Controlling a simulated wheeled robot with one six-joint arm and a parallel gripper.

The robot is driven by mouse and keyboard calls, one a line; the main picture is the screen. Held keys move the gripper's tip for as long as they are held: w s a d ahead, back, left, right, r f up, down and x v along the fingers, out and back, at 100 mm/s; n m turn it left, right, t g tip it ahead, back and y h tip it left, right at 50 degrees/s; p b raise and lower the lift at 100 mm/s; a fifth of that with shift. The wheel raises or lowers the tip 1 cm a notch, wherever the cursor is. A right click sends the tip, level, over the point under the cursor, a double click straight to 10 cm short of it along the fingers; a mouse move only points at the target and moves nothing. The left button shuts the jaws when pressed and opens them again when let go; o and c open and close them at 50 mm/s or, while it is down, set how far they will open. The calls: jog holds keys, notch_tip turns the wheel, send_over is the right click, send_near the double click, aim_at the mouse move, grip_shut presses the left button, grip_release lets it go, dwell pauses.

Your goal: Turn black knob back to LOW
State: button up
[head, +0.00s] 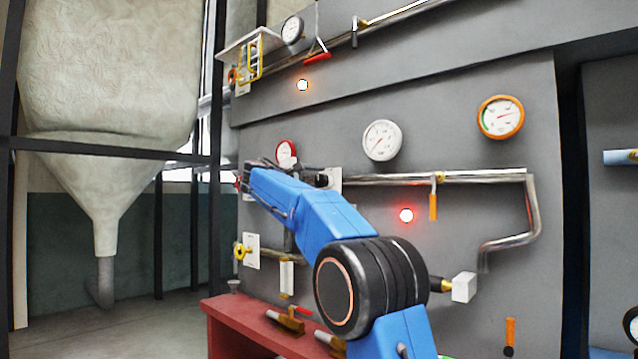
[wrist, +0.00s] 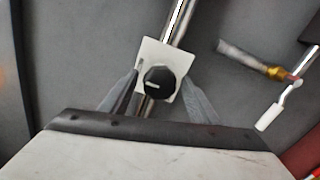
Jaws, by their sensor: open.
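In the wrist view the black knob (wrist: 160,81) sits on a white plate (wrist: 172,53) over a metal pipe. A pale mark on its face points roughly left; any label on the plate is too small to read. My gripper (wrist: 161,75) is open, with one grey finger on each side of the knob. I cannot tell whether the fingers touch it. In the head view my blue arm reaches to the grey panel and its wrist covers part of the pipework, so the gripper's fingers are not clear there.
The grey panel carries a white gauge (head: 381,140), an orange-rimmed gauge (head: 501,117), a glowing red lamp (head: 406,215) and an orange-handled valve (head: 433,206). A yellow knob (head: 241,251) is below my wrist. A red bench (head: 262,325) stands low in front. A white lever (wrist: 272,112) lies right of the gripper.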

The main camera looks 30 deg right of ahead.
jog(key=v, duration=1.7)
jog(key=shift+a, duration=0.2)
